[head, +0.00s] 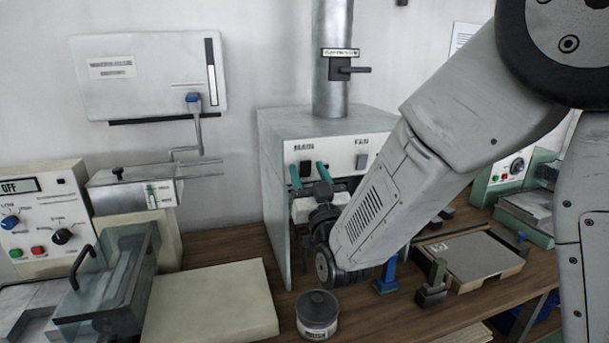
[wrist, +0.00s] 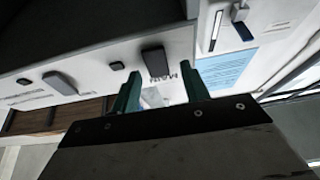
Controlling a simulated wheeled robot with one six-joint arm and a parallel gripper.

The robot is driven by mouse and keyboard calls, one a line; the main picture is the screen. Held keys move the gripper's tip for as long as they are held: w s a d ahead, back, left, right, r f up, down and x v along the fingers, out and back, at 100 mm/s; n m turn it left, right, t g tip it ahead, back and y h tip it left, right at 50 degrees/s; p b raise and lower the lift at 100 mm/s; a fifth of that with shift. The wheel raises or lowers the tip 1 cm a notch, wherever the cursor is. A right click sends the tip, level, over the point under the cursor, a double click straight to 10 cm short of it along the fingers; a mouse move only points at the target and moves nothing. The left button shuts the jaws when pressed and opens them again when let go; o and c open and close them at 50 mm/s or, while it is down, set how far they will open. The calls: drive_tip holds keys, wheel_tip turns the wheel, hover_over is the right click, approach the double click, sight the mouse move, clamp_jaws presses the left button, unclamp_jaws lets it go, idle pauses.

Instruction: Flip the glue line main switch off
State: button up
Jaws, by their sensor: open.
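The grey metal cabinet (head: 275,150) has a white front panel with a MAIN label and a FAN label. The dark MAIN switch (head: 305,169) shows between my gripper's fingers in the head view. In the wrist view the MAIN switch (wrist: 154,61) lies just beyond the fingertips, close to the tilted MAIN lettering. My gripper (head: 309,168) has two teal fingers, spread apart and empty; it also shows in the wrist view (wrist: 160,74). I cannot tell whether a finger touches the switch, nor its on or off position.
The FAN switch (head: 361,161) is right of MAIN; it also shows in the wrist view (wrist: 60,83). A lidded tin (head: 317,315) stands on the wooden bench below. A cream slab (head: 210,303) and a lidded glass-sided box (head: 105,280) are left. A tray (head: 475,257) lies right.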

drive_tip(key=v, duration=0.7)
drive_tip(key=shift+s, duration=0.35)
drive_tip(key=shift+d+f, duration=0.1)
drive_tip(key=shift+f, duration=0.05)
